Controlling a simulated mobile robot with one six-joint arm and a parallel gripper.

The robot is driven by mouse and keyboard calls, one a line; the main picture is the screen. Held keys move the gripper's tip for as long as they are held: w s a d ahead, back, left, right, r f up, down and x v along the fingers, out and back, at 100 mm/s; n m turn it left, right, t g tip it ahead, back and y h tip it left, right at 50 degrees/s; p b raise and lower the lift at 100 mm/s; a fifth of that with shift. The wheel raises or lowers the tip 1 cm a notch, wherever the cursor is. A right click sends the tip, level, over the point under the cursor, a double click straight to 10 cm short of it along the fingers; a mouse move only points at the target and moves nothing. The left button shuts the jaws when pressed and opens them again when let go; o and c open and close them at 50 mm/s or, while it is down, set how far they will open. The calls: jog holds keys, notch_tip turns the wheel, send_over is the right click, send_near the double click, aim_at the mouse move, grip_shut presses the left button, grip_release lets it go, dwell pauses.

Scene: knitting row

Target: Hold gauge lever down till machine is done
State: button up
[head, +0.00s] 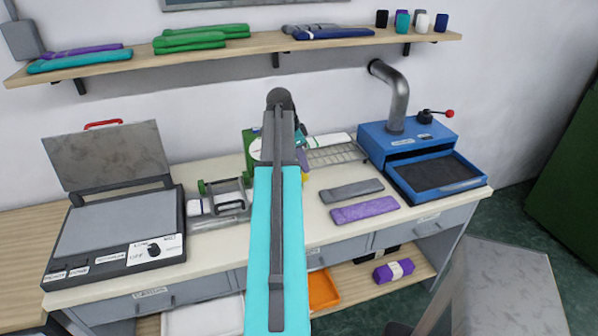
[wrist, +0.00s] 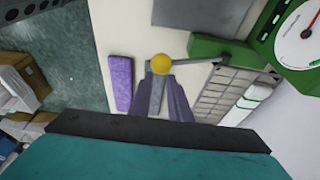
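The gauge lever ends in a yellow ball knob (wrist: 161,64). Its dark arm runs to a green gauge machine (wrist: 218,50) with a white round dial (wrist: 305,35) and red needle. In the head view my arm covers most of this green machine (head: 249,143); a little yellow of the knob (head: 305,177) shows beside my arm. My gripper (wrist: 165,88) has its purple-grey fingers right at the knob in the wrist view. Contact between fingertips and knob cannot be made out. The grey cloth lies behind the fingers, so their gap is unclear.
A grey cloth (head: 351,191) and a purple cloth (head: 365,209) lie on the bench right of my arm. A blue machine with tray (head: 436,176) stands at right, a flat press (head: 115,225) at left. A shelf (head: 120,67) with folded cloths runs above.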

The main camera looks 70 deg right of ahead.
aim_at(303, 179)
jog(key=shift+f+b, duration=0.75)
jog(key=shift+f, duration=1.2)
jog(key=shift+s+a+f+b, duration=0.1)
jog(key=shift+f+b, duration=0.35)
jog(key=shift+f, duration=0.35)
jog(key=shift+s+a+f+b, duration=0.1)
jog(key=shift+f+b, duration=0.3)
jog(key=shift+f, duration=0.35)
jog(key=shift+r, duration=0.1)
dwell(1.6)
notch_tip(303, 179, up, 13)
jog(key=p, duration=0.7)
dwell(1.4)
